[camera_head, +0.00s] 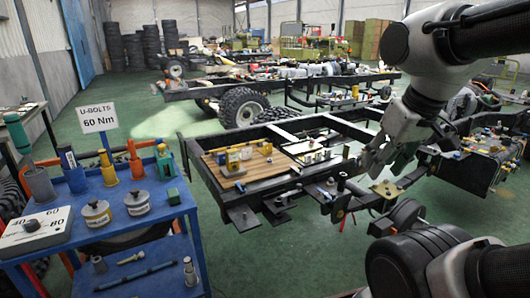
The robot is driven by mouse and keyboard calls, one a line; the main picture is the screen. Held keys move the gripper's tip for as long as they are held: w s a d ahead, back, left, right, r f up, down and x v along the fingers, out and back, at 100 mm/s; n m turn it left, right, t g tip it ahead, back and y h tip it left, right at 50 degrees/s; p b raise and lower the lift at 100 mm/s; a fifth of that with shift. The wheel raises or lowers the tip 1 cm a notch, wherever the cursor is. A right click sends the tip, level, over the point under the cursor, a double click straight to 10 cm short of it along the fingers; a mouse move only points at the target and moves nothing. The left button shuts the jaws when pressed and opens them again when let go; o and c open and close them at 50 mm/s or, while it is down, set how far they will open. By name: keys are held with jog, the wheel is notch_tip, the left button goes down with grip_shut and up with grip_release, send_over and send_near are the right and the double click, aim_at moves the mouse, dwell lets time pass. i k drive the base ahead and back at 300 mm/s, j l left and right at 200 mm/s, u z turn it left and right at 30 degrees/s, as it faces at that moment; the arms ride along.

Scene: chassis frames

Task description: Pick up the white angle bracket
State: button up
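My gripper (388,160) hangs at the right of the middle, above the front part of a dark chassis frame (268,184). Its fingers point down and look spread, but the detail is small. I see nothing clearly held between them. I cannot single out the white angle bracket with certainty. Several small pale and dark parts (313,157) lie on the frame to the left of my gripper, apart from it. My gripper and arm hide part of the frame behind them.
A wooden board (226,181) with yellow and white parts lies on the frame. A blue cart (167,214) with tools, weights and a dial stands at the left. Green floor is clear between cart and frame.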

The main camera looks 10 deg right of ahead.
aim_at(243, 156)
jog(key=i+l+u, duration=0.15)
jog(key=i, duration=0.3)
jog(key=i+l+u, duration=0.2)
jog(key=i, duration=0.25)
jog(key=i+l+u, duration=0.15)
jog(key=i+l, duration=0.15)
jog(key=i, duration=0.15)
